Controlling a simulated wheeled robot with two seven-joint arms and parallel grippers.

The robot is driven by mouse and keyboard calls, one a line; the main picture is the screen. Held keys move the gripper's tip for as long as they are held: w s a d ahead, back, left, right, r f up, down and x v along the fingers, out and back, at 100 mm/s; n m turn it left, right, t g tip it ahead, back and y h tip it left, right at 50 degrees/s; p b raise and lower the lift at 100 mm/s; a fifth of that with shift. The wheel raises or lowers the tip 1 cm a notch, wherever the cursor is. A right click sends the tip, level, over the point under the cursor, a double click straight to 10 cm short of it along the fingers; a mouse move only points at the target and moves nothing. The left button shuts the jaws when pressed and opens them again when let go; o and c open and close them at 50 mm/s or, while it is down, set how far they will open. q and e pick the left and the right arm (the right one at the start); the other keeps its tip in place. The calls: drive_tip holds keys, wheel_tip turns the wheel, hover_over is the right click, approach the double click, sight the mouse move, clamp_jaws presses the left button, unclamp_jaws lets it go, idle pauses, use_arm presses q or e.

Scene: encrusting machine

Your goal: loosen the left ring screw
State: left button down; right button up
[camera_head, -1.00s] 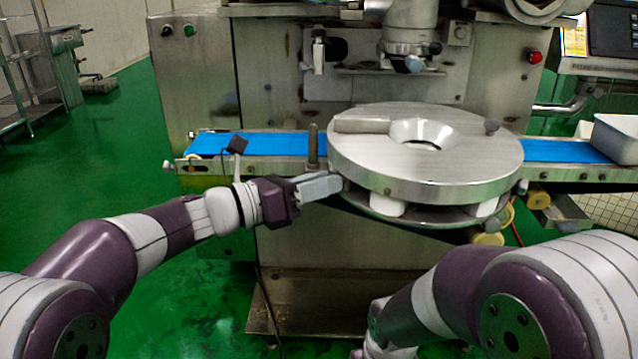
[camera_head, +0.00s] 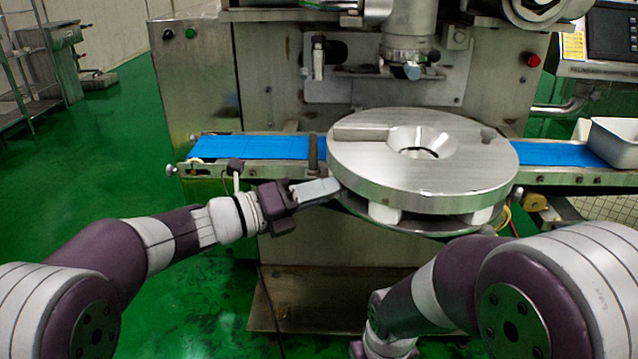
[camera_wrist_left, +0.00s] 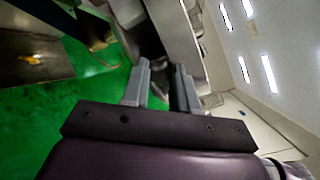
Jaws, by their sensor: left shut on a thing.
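The round metal ring disc (camera_head: 360,180) of the machine stands in the middle of the head view. My left gripper (camera_head: 332,187) reaches its left rim from the left, with its grey fingers close together at the edge. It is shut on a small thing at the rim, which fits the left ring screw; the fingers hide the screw. In the left wrist view the two fingers (camera_wrist_left: 160,68) point toward a dark, unclear area beside the machine's metal. My right arm shows at the lower right, but its gripper is out of view.
A blue conveyor belt (camera_head: 250,148) runs behind the disc. An upright dark post (camera_head: 313,153) stands just beyond my left fingers. A white bin (camera_head: 615,143) sits at the belt's right end. Green floor (camera_head: 110,180) is open at the left.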

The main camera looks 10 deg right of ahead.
use_arm(q)
drive_tip(key=shift+s+f+n+p, duration=0.1)
drive_tip(key=shift+n+p, duration=4)
drive_tip(key=shift+n, duration=0.7)
drive_tip(key=shift+s+f+n+p, duration=0.1)
drive_tip(key=shift+f+n+p, duration=0.05)
drive_tip(key=shift+n+p, duration=4.3)
drive_tip(key=shift+s+f+n+p, duration=0.1)
drive_tip(key=shift+n+p, duration=3.6)
drive_tip(key=shift+n, duration=1.45)
drive_tip(key=c, duration=0.9)
unclamp_jaws()
drive_tip(key=shift+o, duration=0.2)
drive_tip(key=v, duration=1.2)
drive_tip(key=shift+a, duration=0.35)
